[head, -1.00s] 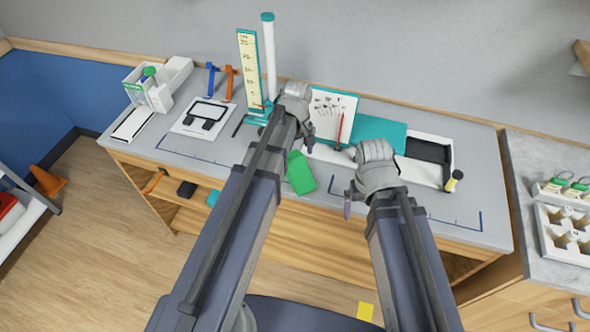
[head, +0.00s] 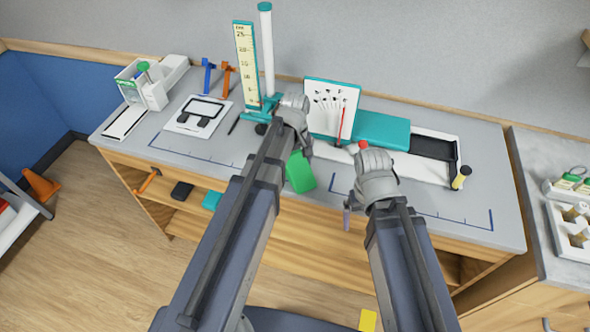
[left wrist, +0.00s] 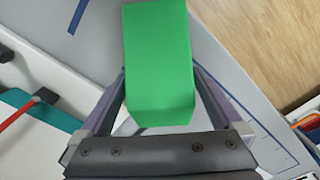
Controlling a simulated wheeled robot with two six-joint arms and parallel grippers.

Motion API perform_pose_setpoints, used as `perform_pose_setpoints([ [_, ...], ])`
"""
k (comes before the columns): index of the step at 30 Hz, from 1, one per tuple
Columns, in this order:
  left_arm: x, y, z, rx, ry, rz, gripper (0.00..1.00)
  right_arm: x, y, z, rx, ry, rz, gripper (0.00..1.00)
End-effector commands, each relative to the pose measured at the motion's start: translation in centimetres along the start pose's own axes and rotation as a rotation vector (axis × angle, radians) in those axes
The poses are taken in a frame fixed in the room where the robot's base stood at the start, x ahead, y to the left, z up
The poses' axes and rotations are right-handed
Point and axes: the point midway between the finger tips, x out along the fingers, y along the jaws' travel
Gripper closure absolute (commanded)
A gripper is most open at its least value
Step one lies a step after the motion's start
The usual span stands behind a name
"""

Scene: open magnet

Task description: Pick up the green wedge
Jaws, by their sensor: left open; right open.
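The green wedge (head: 299,172) lies on the grey workbench (head: 240,150) near its front edge. It also shows large in the left wrist view (left wrist: 158,55), lined up between the two fingers. My left gripper (head: 304,146) is open just behind the wedge, and its arm covers part of the wedge's left side. Whether the fingers touch the wedge cannot be told. My right gripper (head: 347,208) is open and empty at the bench's front edge, to the right of the wedge.
Behind the left gripper stand a yellow ruler (head: 246,65) and a white tube (head: 267,55). The bench's front right is mostly clear.

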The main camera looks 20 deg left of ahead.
Motion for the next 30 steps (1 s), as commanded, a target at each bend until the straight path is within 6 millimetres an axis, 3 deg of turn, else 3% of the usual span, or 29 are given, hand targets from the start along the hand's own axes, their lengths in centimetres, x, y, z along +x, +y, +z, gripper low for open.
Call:
perform_pose_setpoints([
  [3, -0.12, 0.00, 0.01, 0.000, 0.000, 0.000, 0.01, -0.11, 0.01, 0.01, 0.000, 0.000, 0.000, 0.00],
  [24, -0.11, 0.00, 0.00, 0.000, 0.000, 0.000, 0.78, -0.11, 0.01, 0.01, 0.000, 0.000, 0.000, 0.00],
  [30, -0.28, 0.00, 0.01, 0.000, 0.000, 0.000, 0.79, -0.27, 0.03, 0.02, 0.000, 0.000, 0.000, 0.00],
])
